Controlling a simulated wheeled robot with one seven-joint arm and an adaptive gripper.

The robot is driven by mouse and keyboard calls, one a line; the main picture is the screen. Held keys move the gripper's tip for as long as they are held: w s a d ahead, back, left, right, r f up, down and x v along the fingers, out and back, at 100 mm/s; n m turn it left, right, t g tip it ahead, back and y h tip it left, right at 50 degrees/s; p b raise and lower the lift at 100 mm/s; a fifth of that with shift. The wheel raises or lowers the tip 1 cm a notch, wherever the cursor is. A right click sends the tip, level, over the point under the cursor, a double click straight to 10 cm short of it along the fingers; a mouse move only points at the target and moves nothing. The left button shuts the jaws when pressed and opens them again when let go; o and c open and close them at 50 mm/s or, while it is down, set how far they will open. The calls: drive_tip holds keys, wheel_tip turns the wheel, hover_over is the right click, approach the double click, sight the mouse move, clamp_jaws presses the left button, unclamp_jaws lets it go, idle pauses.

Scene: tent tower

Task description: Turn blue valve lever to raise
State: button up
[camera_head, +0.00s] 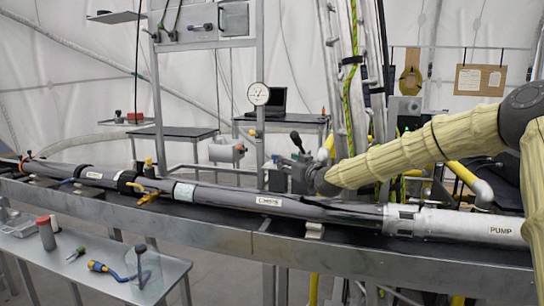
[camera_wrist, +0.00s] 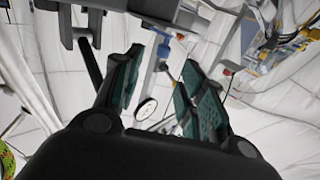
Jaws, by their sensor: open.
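My gripper (camera_head: 297,150) reaches in from the right in the head view, above the long grey pipe (camera_head: 240,198) and close to the grey upright post (camera_head: 260,50). In the wrist view its two green-padded fingers (camera_wrist: 160,82) are spread apart with nothing held between them. A small blue part (camera_wrist: 163,50), possibly the blue valve lever, shows beyond the fingers on a grey post; I cannot tell its exact shape or angle. In the head view the area around the gripper's tips is small and partly hidden by the gripper.
A round white gauge (camera_head: 258,93) is on the post and shows between the fingers in the wrist view (camera_wrist: 146,108). The pipe lies on a long metal rail (camera_head: 380,258). A side table (camera_head: 95,272) with tools stands front left. A ladder (camera_head: 345,80) rises behind my arm.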

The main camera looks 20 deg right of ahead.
sight(276, 156)
drive_tip(key=w, duration=0.3)
drive_tip(key=w+a, duration=0.1)
drive_tip(key=w, duration=0.2)
drive_tip(key=w+a, duration=0.1)
drive_tip(key=w, duration=0.2)
drive_tip(key=shift+p, duration=0.3)
drive_tip(key=shift+w+a+r, duration=0.15)
drive_tip(key=shift+w, duration=0.35)
clamp_jaws()
